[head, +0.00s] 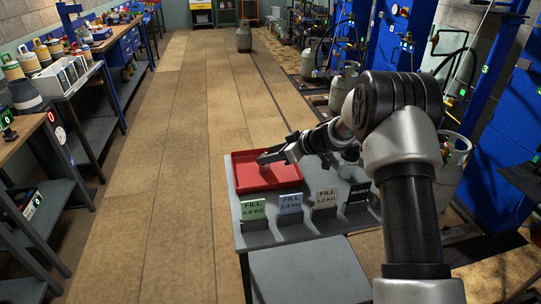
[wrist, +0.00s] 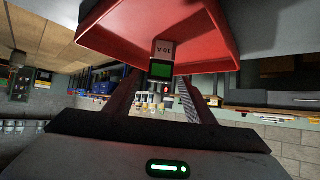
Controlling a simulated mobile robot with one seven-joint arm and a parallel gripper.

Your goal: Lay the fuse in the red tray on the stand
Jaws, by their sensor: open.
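The red tray (head: 280,178) sits on the grey stand (head: 285,235); it also fills the top of the wrist view (wrist: 215,45). My gripper (head: 265,158) is low over the tray's back left part. In the wrist view my gripper (wrist: 161,88) is open, with one finger on each side of the fuse. The fuse (wrist: 162,50) has a pale body marked 10 A and a green band, and shows against the tray's red surface. Whether it touches the tray floor or a finger I cannot tell. In the head view the fuse is too small to make out clearly.
Green (head: 253,208), blue (head: 290,203) and pale (head: 325,198) FILL cards stand in holders along the stand, in front of the tray. Gas cylinders (head: 341,90) stand to the right. A workbench (head: 70,75) is at left.

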